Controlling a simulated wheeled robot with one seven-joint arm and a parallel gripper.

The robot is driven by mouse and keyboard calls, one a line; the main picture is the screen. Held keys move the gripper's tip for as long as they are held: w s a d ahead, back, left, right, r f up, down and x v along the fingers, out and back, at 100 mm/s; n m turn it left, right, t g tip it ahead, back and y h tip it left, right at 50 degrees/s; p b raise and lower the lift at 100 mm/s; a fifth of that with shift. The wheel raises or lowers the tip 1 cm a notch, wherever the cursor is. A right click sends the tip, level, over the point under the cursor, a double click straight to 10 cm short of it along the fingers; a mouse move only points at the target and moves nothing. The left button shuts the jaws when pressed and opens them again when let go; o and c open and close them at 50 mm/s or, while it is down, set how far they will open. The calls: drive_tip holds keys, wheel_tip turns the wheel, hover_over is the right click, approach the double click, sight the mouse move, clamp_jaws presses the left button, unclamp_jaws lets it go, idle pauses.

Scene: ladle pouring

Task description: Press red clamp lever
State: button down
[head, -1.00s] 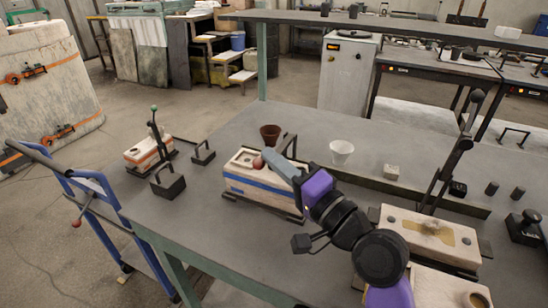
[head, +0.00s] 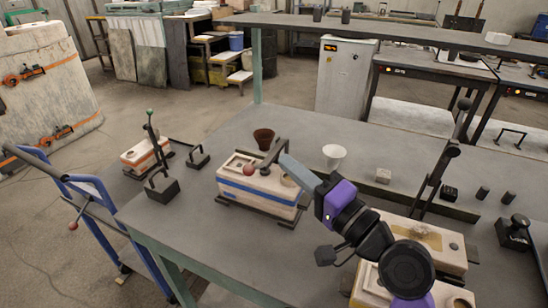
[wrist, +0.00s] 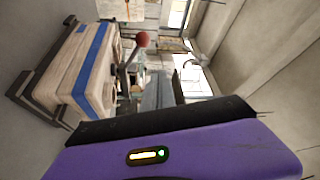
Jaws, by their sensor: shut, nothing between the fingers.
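In the wrist view the red ball (wrist: 142,39) stands on a dark lever beside the blue-striped mould box (wrist: 75,70). My gripper (head: 288,162) has its grey fingers shut with nothing between them. In the head view the fingertips are just right of the dark lever bar, above the box's right end, apart from the red ball. In the wrist view the fingers (wrist: 158,90) lie below and right of the ball. Whether they touch the lever is unclear.
A tan mould (head: 425,242) with an upright dark lever is at right. Table is clear in front left.

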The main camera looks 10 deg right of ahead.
drive_tip(key=shift+s+d+f+b, duration=0.15)
drive_tip(key=shift+s+d+f, duration=0.2)
drive_tip(key=shift+s+d, duration=0.4)
drive_tip(key=shift+s+d+f+b, duration=0.15)
drive_tip(key=shift+s+d+f, duration=0.2)
drive_tip(key=shift+s+d, duration=0.35)
drive_tip(key=shift+a, duration=0.15)
drive_tip(key=shift+s, duration=0.1)
